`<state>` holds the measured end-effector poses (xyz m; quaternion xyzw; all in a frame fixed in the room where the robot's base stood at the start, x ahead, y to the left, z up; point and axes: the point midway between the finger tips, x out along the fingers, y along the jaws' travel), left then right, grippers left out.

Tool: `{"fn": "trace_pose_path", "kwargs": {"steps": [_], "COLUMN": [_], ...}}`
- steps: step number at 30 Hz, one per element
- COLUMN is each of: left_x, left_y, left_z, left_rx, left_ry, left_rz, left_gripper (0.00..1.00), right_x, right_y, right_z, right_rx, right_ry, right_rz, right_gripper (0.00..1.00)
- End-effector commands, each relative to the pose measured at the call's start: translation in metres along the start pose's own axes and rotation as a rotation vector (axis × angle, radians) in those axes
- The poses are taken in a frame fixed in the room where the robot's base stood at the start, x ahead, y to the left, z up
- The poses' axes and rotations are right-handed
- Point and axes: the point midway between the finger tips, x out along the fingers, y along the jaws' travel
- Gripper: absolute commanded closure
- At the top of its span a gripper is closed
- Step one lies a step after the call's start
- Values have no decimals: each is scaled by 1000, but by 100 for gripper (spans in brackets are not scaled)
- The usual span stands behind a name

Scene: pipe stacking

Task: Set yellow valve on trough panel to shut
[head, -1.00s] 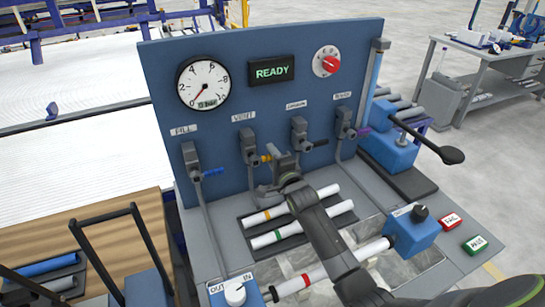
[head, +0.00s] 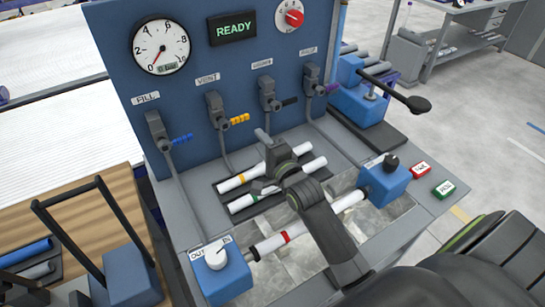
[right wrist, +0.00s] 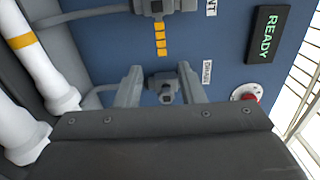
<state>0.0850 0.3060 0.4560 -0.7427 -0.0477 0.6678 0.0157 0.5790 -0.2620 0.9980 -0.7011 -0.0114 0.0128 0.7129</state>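The yellow valve (head: 239,119) sits under the VENT label on the blue trough panel (head: 190,91). Its yellow handle points sideways to the right, like the neighbouring handles. In the right wrist view the yellow handle (right wrist: 160,40) lies ahead of the fingers, at the top. My right gripper (head: 265,139) is in front of the panel, below and right of the yellow handle, and looks clear of it. In the right wrist view its two fingers (right wrist: 159,82) stand apart, with the DRAIN valve (right wrist: 163,85) seen between them. My left gripper is out of view.
A blue-handled valve (head: 180,138), a black-handled valve (head: 288,102) and a purple-handled valve (head: 331,87) flank it. White pipes with yellow (head: 234,183) and green bands lie below. A red-banded pipe (head: 270,244) spans two blue blocks. My right arm crosses above the pipes.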

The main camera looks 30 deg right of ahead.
Motion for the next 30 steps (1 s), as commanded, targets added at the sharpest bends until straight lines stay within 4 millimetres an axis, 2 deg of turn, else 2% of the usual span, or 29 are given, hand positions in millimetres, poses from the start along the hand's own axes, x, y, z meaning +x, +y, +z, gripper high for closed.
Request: {"fn": "trace_pose_path", "kwargs": {"steps": [3,10,30], "left_x": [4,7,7], "left_y": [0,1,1], "left_z": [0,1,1], "left_rx": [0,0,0], "left_ry": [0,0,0], "left_rz": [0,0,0], "left_gripper": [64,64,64], "right_x": [-22,-47,-51], "right_y": [2,1,0], "right_z": [0,0,0], "right_rx": [1,0,1], "right_ry": [1,0,0], "right_rz": [0,1,0], "right_gripper": [65,65,65]}}
